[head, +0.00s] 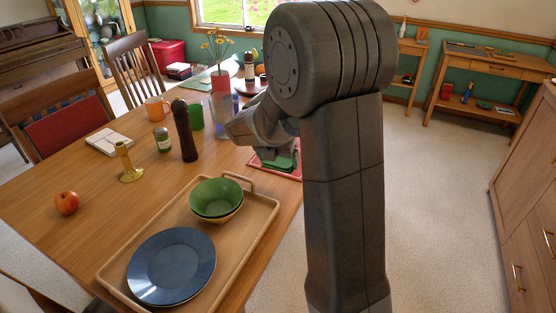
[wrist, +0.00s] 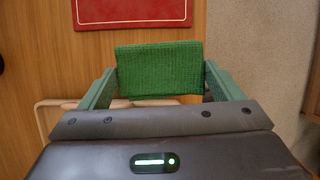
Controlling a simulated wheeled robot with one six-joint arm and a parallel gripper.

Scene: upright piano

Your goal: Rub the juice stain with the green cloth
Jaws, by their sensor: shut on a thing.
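My gripper (wrist: 160,78) is shut on the green cloth (wrist: 158,62), a folded ribbed pad held between its two green fingers. In the head view my gripper (head: 277,152) is at the table's right edge, partly behind my arm. The green cloth (head: 284,163) shows there in front of the red mat. In the wrist view the cloth is above the wooden table, and I cannot tell whether it touches the surface. I see no juice stain in either view; my arm and the cloth hide part of the table.
The red mat (wrist: 132,10) lies beyond the cloth. A wooden tray (head: 262,207) with a blue plate (head: 172,266) and green bowl (head: 216,197) is on the near side. A pepper mill (head: 184,132) and green cup (head: 196,117) stand left of my gripper.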

